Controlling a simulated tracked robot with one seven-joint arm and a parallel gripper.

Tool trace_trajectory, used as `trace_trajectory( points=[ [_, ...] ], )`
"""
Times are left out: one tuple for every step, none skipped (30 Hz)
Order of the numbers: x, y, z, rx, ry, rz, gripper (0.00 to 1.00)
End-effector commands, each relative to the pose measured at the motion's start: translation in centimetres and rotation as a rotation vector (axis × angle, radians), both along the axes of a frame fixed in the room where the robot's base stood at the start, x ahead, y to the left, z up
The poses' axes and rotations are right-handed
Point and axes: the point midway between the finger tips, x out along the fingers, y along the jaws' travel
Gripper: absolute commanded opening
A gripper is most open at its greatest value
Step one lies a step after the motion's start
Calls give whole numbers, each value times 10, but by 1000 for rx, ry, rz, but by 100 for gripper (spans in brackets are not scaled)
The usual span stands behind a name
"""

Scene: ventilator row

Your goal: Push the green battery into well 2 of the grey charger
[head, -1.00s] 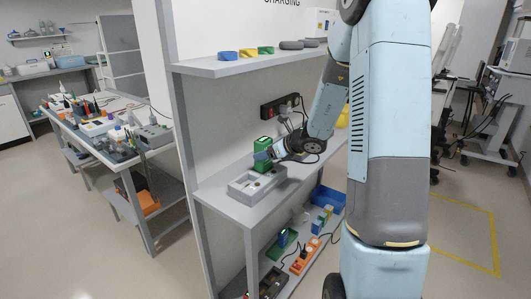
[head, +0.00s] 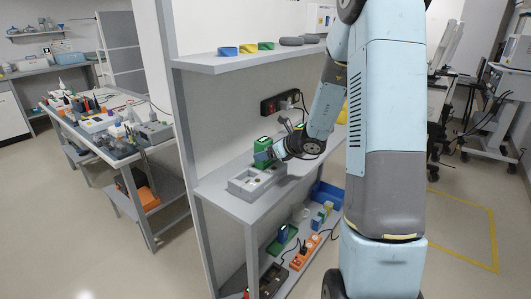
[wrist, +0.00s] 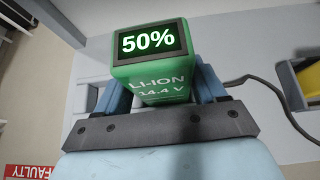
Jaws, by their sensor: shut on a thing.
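The green battery (head: 263,145) is held upright over the back of the grey charger in the head view. In the wrist view the battery (wrist: 152,80) fills the middle, with a lit "50%" display and the words "LI-ION 14.4 V". My gripper (head: 266,156) is shut on it, with a blue finger on each side. The grey charger (head: 240,188) lies on the bench and has several open wells. The battery's lower end is hidden behind the gripper, so I cannot tell whether it touches a well or which one.
The bench top (head: 221,196) is clear around the charger's front. A black power strip (head: 282,102) with cables is on the back panel. An upper shelf (head: 240,64) with coloured pieces hangs above. A lower shelf holds an orange power strip (head: 305,251) and a blue bin (head: 328,195).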

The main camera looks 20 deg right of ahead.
Motion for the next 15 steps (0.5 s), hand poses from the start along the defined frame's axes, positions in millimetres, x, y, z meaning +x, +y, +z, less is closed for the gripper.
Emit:
trace_trajectory(
  points=[
    [0,0,0,1,-1,0,16],
    [0,0,-1,0,-1,1,16],
    [0,0,-1,0,-1,1,16],
    [0,0,-2,0,-1,1,16],
    [0,0,-2,0,-1,1,16],
    [0,0,-3,0,-1,1,16],
    [0,0,-3,0,-1,1,16],
    [0,0,-4,0,-1,1,16],
    [0,0,-4,0,-1,1,16],
    [0,0,-5,0,-1,1,16],
    [0,0,-5,0,-1,1,16],
    [0,0,-6,0,-1,1,16],
    [0,0,-6,0,-1,1,16],
    [0,0,-7,1,-1,0,16],
    [0,0,-7,1,-1,0,16]
  ],
)
